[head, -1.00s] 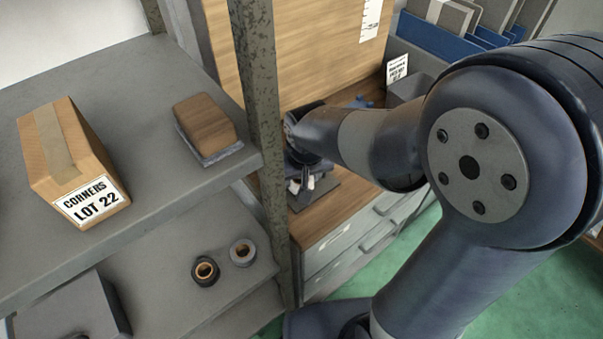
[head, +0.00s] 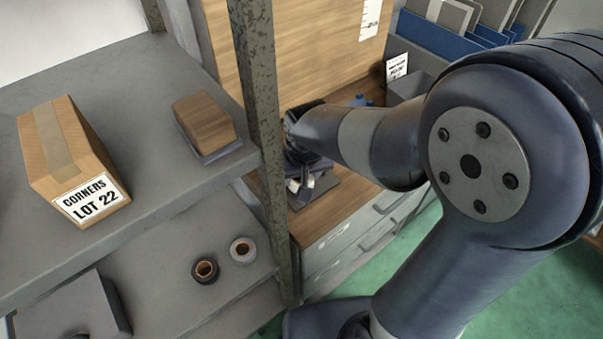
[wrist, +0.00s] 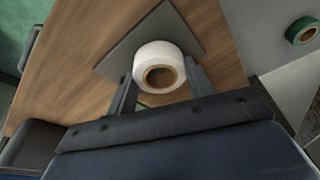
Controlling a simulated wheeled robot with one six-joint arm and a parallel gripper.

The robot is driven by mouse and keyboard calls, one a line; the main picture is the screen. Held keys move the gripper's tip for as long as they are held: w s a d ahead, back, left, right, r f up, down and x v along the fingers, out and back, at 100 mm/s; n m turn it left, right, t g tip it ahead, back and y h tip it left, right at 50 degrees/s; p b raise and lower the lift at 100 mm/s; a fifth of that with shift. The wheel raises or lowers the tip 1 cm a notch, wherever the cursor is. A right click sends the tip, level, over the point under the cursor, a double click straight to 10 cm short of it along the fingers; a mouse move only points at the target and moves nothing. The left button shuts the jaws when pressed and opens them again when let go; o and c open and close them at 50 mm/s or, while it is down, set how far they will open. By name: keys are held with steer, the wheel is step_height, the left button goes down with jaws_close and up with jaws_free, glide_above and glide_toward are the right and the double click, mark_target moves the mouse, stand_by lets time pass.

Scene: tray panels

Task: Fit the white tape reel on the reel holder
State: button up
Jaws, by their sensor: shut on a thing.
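The white tape reel (wrist: 147,58) with a brown core shows in the wrist view, between the two fingers of my gripper (wrist: 160,88). My gripper is shut on it. Just beyond the reel is a flat grey plate (wrist: 185,22) on the wooden top, which looks like the base of the reel holder. Any upright part of the holder is hidden by the reel and gripper. In the head view my gripper (head: 300,184) is low over this plate (head: 325,184), behind the shelf post. Only small whitish patches show there, so the reel's height and seating cannot be told.
The rusty shelf post (head: 262,120) stands close left of my gripper. Dark (head: 205,270) and grey (head: 243,250) reels lie on the lower shelf, and a green reel (wrist: 303,30) shows in the wrist view. A box (head: 70,160) sits on the upper shelf. A wooden panel (head: 310,50) rises behind.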

steer(key=shift+f+b, duration=0.5)
steer(key=shift+f, duration=0.1)
stand_by(0.3)
steer(key=o, duration=0.7)
steer(key=p+v, duration=0.8)
steer(key=v, duration=0.3)
stand_by(0.6)
steer(key=b+x, duration=0.6)
steer(key=x, duration=0.2)
steer(key=shift+w+f, duration=0.1)
steer(key=shift+f, duration=0.25)
